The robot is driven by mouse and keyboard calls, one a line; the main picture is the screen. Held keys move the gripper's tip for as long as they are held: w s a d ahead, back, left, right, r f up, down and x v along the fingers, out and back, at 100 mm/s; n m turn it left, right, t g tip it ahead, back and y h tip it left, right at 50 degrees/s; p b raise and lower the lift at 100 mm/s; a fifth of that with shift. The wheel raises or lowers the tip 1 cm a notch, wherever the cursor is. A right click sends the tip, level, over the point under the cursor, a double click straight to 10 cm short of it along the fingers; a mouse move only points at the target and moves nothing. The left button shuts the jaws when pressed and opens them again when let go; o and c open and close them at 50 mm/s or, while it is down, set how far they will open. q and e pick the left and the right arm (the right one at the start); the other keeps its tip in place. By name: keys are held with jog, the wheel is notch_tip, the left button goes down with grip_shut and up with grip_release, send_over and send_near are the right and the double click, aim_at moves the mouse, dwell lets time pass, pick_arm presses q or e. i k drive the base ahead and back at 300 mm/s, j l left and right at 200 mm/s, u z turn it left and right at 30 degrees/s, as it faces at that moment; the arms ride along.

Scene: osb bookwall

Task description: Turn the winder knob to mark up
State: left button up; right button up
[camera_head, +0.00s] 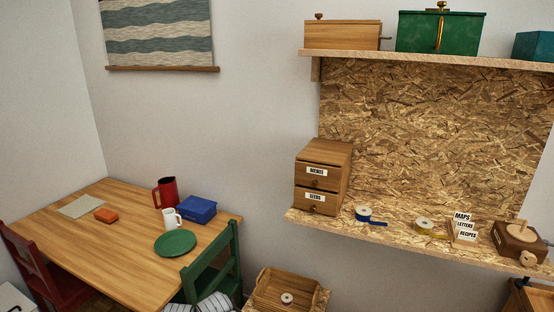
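A dark brown wooden box (506,243), which looks like the winder, sits at the right end of the lower OSB shelf. A pale round disc (521,233) with a short upright peg lies on its top. A light wooden knob (527,258) shows low on its front, near the shelf's front edge. Any mark on the knob is too small to make out, so I cannot tell which way it points. Neither of my grippers is in view.
Small signs (463,229), a yellow tape roll (425,225) and a blue tape roll (364,214) stand left of the box. Wooden drawers (323,177) stand farther left. An upper shelf (430,57) overhangs. A table (110,240) with chairs is at left.

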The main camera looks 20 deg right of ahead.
aim_at(527, 259)
jog(key=i+z, duration=0.1)
jog(key=z, duration=0.3)
jog(key=i+j+z, duration=0.1)
jog(key=z, duration=0.3)
jog(key=j+z, duration=0.15)
jog(key=z, duration=0.3)
jog(key=i+j+z, duration=0.15)
jog(key=z, duration=0.25)
jog(key=j+z, duration=0.1)
jog(key=z, duration=0.3)
jog(key=i+j+z, duration=0.1)
jog(key=z, duration=0.35)
jog(key=i+j+z, duration=0.1)
jog(key=j+z, duration=0.4)
jog(key=z, duration=0.35)
jog(key=j+z, duration=0.25)
jog(key=z, duration=0.15)
jog(key=j+z, duration=0.25)
jog(key=z, duration=0.2)
